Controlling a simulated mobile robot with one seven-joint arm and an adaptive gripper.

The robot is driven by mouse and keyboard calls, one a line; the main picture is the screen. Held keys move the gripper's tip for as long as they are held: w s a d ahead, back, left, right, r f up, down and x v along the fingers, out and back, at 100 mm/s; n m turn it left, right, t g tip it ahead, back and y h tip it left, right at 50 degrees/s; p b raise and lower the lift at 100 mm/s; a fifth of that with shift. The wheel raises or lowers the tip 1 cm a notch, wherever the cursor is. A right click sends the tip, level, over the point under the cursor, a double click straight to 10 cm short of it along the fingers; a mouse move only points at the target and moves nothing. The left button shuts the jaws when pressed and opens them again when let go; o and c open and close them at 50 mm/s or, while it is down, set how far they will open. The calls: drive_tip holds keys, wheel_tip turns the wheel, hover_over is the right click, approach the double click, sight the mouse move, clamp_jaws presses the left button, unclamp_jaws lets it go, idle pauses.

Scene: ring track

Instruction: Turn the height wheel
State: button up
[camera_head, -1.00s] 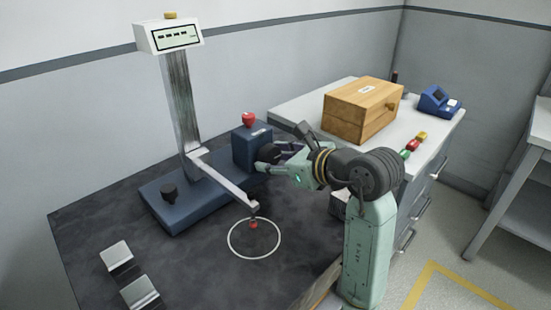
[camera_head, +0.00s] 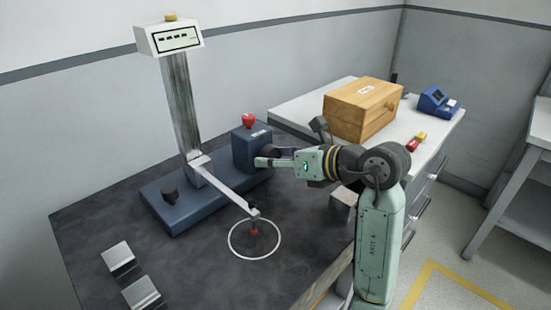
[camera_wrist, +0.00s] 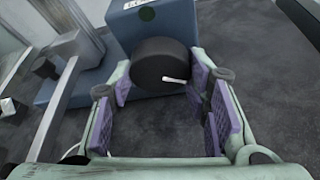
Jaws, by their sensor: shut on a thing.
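The height wheel (camera_wrist: 158,62) is a dark round knob with a white mark, on the side of a blue block (camera_wrist: 160,22). In the head view that block (camera_head: 247,147) has a red knob on top, and my gripper mostly hides the wheel. My gripper (camera_wrist: 161,76) has its purple-padded fingers at both sides of the wheel and is shut on it. In the head view my gripper (camera_head: 268,158) reaches the block from the right. A silver arm (camera_head: 228,187) on the upright column (camera_head: 180,110) carries a red-tipped probe (camera_head: 254,232) over a white ring (camera_head: 232,250).
A white display box (camera_head: 172,38) tops the column; its reading is too small to tell. A small black knob (camera_head: 169,193) is on the blue base. Two metal blocks (camera_head: 116,257) lie front left. A wooden box (camera_head: 350,110) stands on the counter behind my arm.

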drive_tip(key=shift+m+g+y, duration=0.4)
drive_tip(key=shift+m+y, duration=0.5)
drive_tip(key=shift+m, duration=0.7)
drive_tip(key=o, duration=1.2)
drive_tip(key=shift+c, duration=0.2)
drive_tip(key=shift+d, duration=0.1)
drive_tip(key=v, duration=1.2)
